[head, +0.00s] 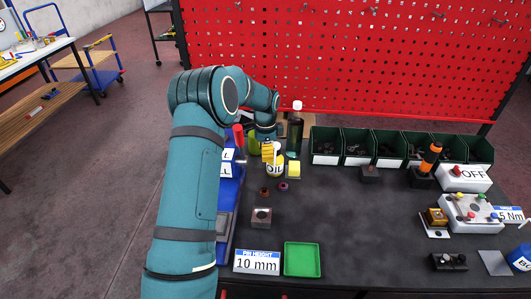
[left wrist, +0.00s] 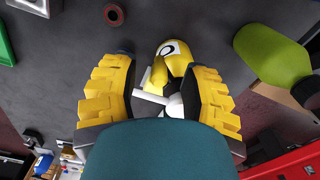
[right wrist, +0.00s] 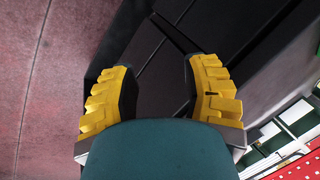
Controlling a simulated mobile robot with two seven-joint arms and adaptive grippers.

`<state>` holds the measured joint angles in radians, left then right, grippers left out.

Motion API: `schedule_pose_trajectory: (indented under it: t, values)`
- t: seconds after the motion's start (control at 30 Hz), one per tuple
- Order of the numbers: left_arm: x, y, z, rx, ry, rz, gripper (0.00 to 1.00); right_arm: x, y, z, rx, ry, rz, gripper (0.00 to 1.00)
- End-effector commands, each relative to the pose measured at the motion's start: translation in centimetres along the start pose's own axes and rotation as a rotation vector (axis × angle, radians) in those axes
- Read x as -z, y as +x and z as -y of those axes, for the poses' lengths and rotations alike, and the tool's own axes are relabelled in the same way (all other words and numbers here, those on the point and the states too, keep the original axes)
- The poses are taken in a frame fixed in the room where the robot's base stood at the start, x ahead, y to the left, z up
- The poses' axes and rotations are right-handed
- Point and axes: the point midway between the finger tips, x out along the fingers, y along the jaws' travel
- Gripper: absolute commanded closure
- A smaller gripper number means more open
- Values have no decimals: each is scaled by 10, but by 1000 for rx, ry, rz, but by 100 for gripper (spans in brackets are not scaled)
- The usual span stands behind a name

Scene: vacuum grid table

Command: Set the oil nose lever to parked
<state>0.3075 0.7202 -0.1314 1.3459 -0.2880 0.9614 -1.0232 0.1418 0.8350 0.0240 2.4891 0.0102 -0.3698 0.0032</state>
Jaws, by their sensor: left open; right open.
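The oil can (head: 276,172), yellow and white with an "OIL" label, stands on the dark table near the left side, partly hidden behind my left gripper (head: 267,152). In the left wrist view, the can's yellow body (left wrist: 180,62) and white lever-like parts (left wrist: 151,97) lie between the open yellow fingers of the left gripper (left wrist: 162,75). I cannot tell whether a finger touches them, or how the nose lever is set. My right gripper (right wrist: 158,75) is open and empty in the right wrist view and is outside the head view.
A yellow-green bottle (left wrist: 270,55) stands close beside the left gripper. A dark bottle with a white cap (head: 296,128) is behind the can. Green bins (head: 326,159) line the back. The table's centre is clear.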

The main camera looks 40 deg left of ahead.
Motion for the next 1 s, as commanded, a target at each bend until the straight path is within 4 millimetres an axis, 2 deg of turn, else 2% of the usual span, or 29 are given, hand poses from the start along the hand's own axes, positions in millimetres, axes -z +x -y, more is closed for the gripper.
schedule_pose_trajectory:
  t: [0.3, 0.5, 0.7, 1.0]
  values:
    - [0, -63, 1, 6, -1, -3, 55, 0, 0, 0, 0, 0, 0, 53]
    - [0, -96, 1, 5, 0, -2, 55, 0, 0, 0, 0, 0, 0, 53]
    - [0, -110, 0, 3, 0, -1, 55, 0, 0, 0, 0, 0, 0, 53]
    - [0, -112, 0, 2, 0, -1, 55, 0, 0, 0, 0, 0, 0, 53]
